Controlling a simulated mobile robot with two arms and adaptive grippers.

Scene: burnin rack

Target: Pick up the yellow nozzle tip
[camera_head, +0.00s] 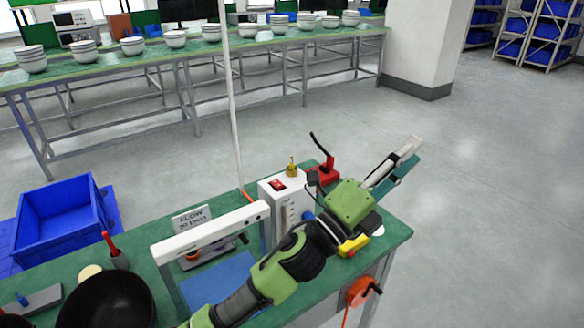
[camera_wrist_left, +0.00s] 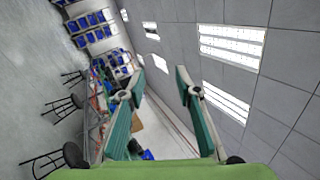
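My left gripper (camera_head: 412,152) reaches over the right end of the green bench and points up and to the right, away from the bench top. In the left wrist view its two fingers (camera_wrist_left: 160,78) stand apart with nothing between them. A small brass-yellow piece (camera_head: 291,167) stands upright on top of the white box. A brighter yellow piece (camera_head: 353,246) lies on the bench below my gripper, partly covered by it. I cannot tell for sure which of the two is the nozzle tip. My right gripper is not in view.
The white box (camera_head: 268,196) with a red switch stands beside my left arm. A red tool (camera_head: 325,172) is behind it. A white frame (camera_head: 208,232), a sign (camera_head: 192,217) and a black bowl (camera_head: 105,300) stand to the left. A blue crate (camera_head: 62,228) is beyond the bench.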

